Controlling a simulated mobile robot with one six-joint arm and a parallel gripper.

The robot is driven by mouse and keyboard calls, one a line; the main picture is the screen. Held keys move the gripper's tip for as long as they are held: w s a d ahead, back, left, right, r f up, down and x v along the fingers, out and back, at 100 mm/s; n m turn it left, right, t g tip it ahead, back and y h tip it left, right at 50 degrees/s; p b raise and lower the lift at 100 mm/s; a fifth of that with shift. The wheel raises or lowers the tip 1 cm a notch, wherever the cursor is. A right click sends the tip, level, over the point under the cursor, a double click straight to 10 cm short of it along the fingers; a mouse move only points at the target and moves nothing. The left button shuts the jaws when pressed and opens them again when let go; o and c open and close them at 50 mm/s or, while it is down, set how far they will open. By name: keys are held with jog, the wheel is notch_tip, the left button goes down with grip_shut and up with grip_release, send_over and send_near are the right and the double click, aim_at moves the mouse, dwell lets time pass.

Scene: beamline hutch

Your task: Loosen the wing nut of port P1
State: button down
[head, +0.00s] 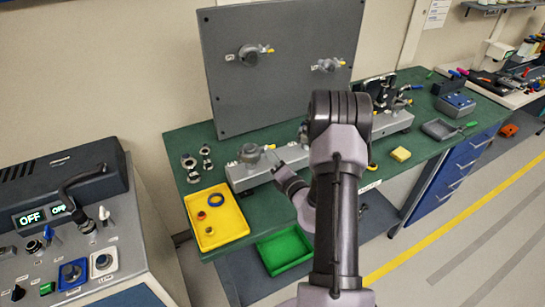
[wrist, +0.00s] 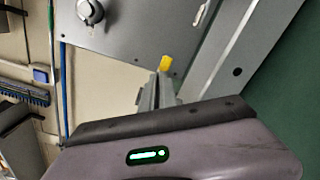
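The labels are too small to read, so I cannot tell which is P1. My gripper (head: 275,160) is close to the rail port's yellow tip. In the wrist view a yellow piece (wrist: 166,62) is at my gripper's fingertips (wrist: 160,75). Contact and finger gap are unclear.
A yellow tray (head: 233,232) with rings and an empty green tray (head: 285,262) are in front of the rail. Loose clamps (head: 196,163) lie left of it. The grey panel (head: 225,105) rises behind. A control console (head: 60,235) stands at left.

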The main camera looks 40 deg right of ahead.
jog(key=shift+n, duration=0.3)
dwell(0.4)
jog(key=shift+a+r+n+b, duration=0.1)
jog(key=shift+n+b, duration=1.05)
jog(key=shift+n, duration=1.25)
jog(key=shift+a+n+b, duration=0.1)
jog(key=shift+n+b, duration=1)
jog(key=shift+n, duration=1.3)
jog(key=c, duration=1.6)
grip_release()
jog(key=shift+c, duration=0.2)
